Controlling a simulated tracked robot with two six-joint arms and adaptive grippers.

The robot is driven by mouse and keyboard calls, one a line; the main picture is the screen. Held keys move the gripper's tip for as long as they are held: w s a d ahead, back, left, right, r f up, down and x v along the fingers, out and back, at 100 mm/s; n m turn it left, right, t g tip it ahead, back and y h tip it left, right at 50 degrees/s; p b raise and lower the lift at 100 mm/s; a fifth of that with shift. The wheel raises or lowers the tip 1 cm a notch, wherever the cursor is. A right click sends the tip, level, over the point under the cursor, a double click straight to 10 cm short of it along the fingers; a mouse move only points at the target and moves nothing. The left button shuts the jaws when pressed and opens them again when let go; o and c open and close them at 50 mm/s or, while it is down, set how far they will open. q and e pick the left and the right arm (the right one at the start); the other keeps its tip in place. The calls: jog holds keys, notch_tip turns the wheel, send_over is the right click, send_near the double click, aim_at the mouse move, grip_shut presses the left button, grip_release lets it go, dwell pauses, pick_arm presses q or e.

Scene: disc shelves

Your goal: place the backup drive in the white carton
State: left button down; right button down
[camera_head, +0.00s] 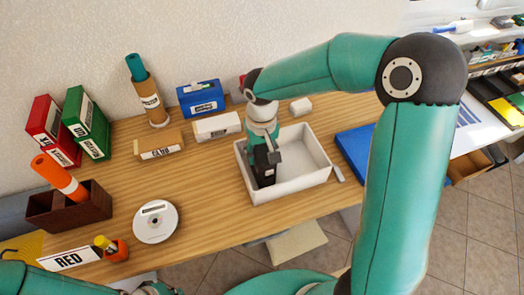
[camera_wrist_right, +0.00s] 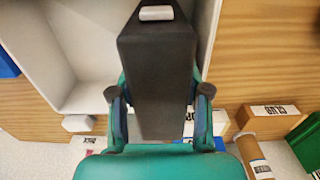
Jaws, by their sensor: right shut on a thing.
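The white carton (camera_head: 315,180) is an open, shallow box on the wooden table. My right gripper (camera_head: 265,158) points down into its left part and is shut on the backup drive (camera_head: 265,176), a black block. In the right wrist view the backup drive (camera_wrist_right: 158,70) is long and dark with a pale patch at its far end, held between the two fingers of the right gripper (camera_wrist_right: 158,95). The white carton (camera_wrist_right: 70,60) lies behind it there. I cannot tell whether the drive touches the carton's floor. Only parts of my left arm show at the bottom left.
A blue tray (camera_head: 354,150) lies right of the carton. A white box (camera_head: 216,126), a blue box (camera_head: 201,99) and a cardboard tube (camera_head: 151,98) stand behind and left. Bare table separates the disc from the carton.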

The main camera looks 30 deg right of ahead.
jog(key=c, duration=0.5)
grip_release()
jog(key=shift+f, duration=0.1)
jog(key=shift+c, duration=0.2)
notch_tip(320, 180, up, 12)
jog(key=shift+r, duration=0.15)
